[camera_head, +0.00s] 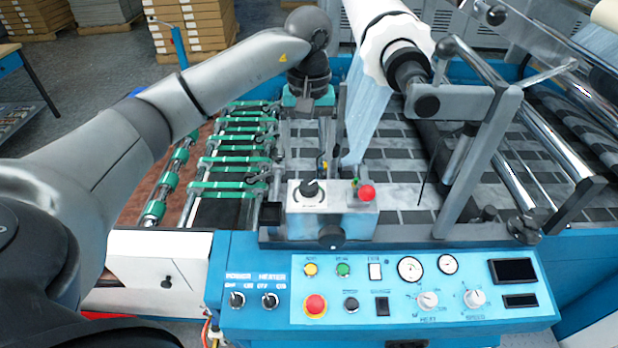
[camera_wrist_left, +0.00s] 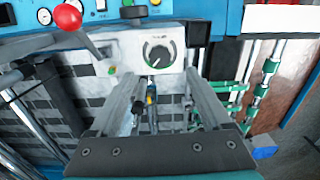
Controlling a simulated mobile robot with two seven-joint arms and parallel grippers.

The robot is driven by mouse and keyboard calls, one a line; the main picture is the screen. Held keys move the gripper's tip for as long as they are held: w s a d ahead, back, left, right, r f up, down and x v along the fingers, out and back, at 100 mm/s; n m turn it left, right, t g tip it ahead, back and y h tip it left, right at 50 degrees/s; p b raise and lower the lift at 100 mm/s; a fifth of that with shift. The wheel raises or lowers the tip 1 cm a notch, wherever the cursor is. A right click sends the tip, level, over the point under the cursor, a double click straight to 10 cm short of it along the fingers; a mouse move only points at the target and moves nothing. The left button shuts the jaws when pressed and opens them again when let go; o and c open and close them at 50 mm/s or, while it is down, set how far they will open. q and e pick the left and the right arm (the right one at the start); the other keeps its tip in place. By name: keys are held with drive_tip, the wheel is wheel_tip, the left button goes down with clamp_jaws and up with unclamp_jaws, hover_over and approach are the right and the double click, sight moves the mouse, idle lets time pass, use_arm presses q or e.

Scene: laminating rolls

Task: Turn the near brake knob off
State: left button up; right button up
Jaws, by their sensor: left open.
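The near brake knob (camera_head: 310,189) is a black dial on a pale plate, on top of a light grey control box (camera_head: 343,222). In the head view its pointer leans up and to the right. The knob also shows in the left wrist view (camera_wrist_left: 157,55), just past the fingertips. My left gripper (camera_head: 325,158) hangs behind the box, with its fingers partly lost against the machine. In the left wrist view the left gripper (camera_wrist_left: 158,82) has its fingers spread and empty, apart from the knob. My right gripper is not in view.
A film roll (camera_head: 390,35) on a bracket (camera_head: 465,105) rises behind to the right. The blue front panel (camera_head: 390,270) carries several switches and gauges. Green rollers (camera_head: 235,150) lie left.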

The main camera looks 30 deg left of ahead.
sight(309, 187)
use_arm(q)
wheel_tip(309, 187, down, 9)
drive_tip(key=shift+f+p, duration=0.1)
drive_tip(key=shift+p, duration=0.7)
drive_tip(key=shift+c, duration=0.3)
clamp_jaws()
